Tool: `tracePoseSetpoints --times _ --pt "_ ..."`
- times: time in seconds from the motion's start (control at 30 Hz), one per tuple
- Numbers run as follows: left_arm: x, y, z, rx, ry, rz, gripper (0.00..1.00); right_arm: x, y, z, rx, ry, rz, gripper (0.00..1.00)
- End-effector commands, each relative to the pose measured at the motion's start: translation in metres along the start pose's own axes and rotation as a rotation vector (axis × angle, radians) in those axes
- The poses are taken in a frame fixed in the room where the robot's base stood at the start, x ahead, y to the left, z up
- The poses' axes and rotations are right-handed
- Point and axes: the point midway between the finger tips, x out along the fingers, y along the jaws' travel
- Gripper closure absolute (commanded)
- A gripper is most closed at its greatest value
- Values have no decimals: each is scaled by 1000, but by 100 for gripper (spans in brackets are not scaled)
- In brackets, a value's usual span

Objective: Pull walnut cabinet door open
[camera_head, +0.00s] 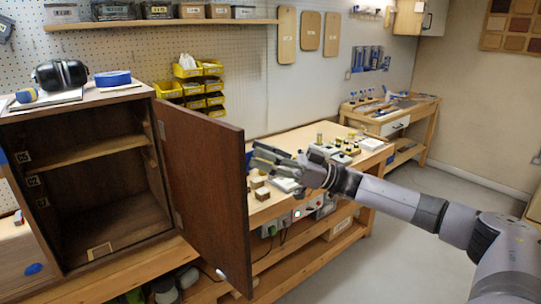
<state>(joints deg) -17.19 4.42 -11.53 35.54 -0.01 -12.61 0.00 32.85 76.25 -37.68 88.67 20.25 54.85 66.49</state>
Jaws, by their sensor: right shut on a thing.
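The walnut cabinet (88,248) stands at the left with its front open. Its door (205,185) hangs from the right side and is swung well out, with its inner face towards me. My right gripper (262,157) reaches in from the right to the door's free edge. It is shut at the door's outer side, on what I take to be the handle. My left gripper is not in view.
Behind the door, a wooden bench (300,137) holds small blocks and bottles. Yellow bins (187,71) hang on the pegboard. Open floor (400,240) lies at the right.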

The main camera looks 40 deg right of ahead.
Motion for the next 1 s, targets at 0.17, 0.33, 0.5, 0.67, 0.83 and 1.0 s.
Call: tracePoseSetpoints --times 0.17,0.33,0.5,0.67,0.83,1.0 --pt "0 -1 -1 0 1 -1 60 0 6 -5 -5 6 18 77" --pt "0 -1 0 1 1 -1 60 0 5 -4 -4 6 18 77" --pt "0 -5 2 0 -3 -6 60 -4 6 -4 -2 4 20 77" --pt "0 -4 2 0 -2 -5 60 -28 4 -2 0 -3 20 77" --pt "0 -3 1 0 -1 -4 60 -66 2 0 0 -5 16 77" --pt "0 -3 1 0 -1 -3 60 -100 0 -2 -2 -1 10 77"
